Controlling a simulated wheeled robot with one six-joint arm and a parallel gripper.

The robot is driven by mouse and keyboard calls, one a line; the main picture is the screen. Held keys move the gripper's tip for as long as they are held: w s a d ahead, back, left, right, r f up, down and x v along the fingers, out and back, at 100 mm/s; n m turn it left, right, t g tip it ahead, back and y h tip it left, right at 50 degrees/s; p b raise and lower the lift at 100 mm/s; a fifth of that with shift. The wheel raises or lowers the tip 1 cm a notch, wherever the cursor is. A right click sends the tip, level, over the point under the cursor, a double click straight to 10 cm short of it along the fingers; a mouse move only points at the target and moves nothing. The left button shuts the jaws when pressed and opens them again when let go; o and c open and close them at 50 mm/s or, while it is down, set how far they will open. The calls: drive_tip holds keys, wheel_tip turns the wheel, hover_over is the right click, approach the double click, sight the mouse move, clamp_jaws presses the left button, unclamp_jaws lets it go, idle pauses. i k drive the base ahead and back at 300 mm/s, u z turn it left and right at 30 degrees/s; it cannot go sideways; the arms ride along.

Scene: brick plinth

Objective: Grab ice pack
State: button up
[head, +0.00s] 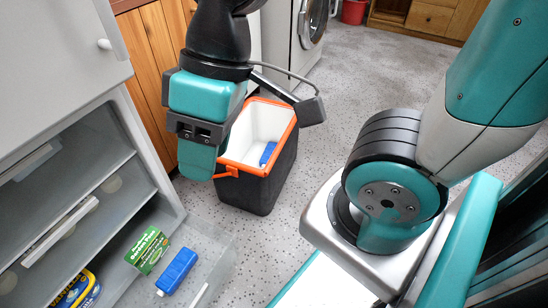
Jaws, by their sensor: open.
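One blue ice pack (177,271) lies in the clear freezer drawer at the lower left, beside a green box. Another blue ice pack (268,153) is inside the cooler box (285,165), which has a dark body, a white lining and an orange rim. My gripper (198,160) is open and points down in the upper middle of the head view, in front of the cooler's left side in the picture. It is apart from the ice pack in the drawer. Its fingertips are partly hidden by its own body, and I see nothing held.
The open freezer (75,165) with shelves stands at the left. The green box (147,250) and a yellow-and-blue package (76,290) are in its lower part. A washing machine (296,35) and a red bucket (353,11) stand behind. The speckled floor right of the cooler is clear.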

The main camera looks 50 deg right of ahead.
sight(269, 148)
drive_tip(key=k, duration=1.15)
drive_tip(key=z, duration=0.65)
drive_tip(key=i, duration=0.5)
drive_tip(key=z, duration=0.85)
drive_tip(key=i, duration=1.35)
drive_tip(key=u, duration=0.85)
drive_tip(key=i, duration=0.4)
drive_tip(key=u, duration=0.45)
